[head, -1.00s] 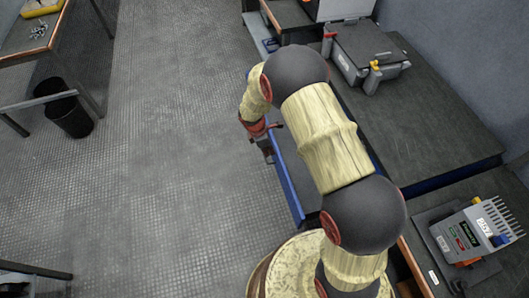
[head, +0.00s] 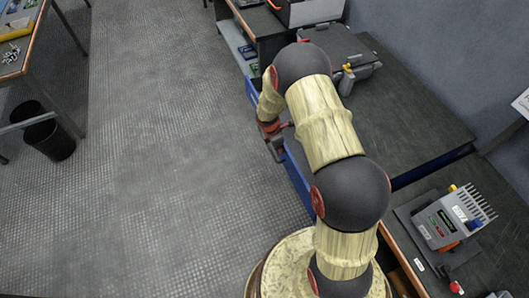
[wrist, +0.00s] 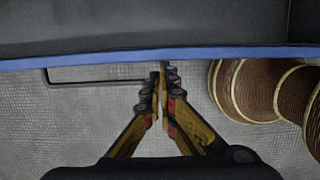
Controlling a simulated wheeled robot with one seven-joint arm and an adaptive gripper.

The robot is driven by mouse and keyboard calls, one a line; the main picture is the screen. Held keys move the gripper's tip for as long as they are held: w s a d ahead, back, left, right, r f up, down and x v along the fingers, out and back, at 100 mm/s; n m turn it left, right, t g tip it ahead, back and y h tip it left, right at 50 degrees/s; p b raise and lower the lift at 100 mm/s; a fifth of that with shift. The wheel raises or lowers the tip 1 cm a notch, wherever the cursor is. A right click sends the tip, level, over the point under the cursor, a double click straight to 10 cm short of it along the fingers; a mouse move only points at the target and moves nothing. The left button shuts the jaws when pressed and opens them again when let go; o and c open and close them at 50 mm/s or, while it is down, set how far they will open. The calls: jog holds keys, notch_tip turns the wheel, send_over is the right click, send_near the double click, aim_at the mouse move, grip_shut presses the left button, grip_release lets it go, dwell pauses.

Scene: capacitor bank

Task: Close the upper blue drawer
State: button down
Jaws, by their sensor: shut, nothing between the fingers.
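The upper blue drawer (head: 298,180) shows in the head view as a blue front on the left side of the dark-topped bench, partly hidden by my arm. In the wrist view its blue top edge (wrist: 100,57) runs across the picture, with the dark drawer inside above it. A thin black handle (wrist: 95,81) sticks out from the front.
A grey toolbox (head: 335,60) stands on the bench top (head: 400,115). A grey device (head: 450,220) sits on the nearer bench at right. A black bin (head: 48,136) stands by a table at left. The floor (head: 160,170) between is clear.

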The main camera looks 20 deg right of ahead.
jog(key=d+p, duration=0.6)
jog(key=d, duration=1.7)
jog(key=shift+d, duration=0.1)
jog(key=shift+w, duration=0.1)
jog(key=a+r+p, duration=0.2)
jog(key=a+r, duration=0.4)
jog(key=r, duration=0.3)
jog(key=shift+a+r, duration=0.3)
jog(key=shift+a, duration=0.05)
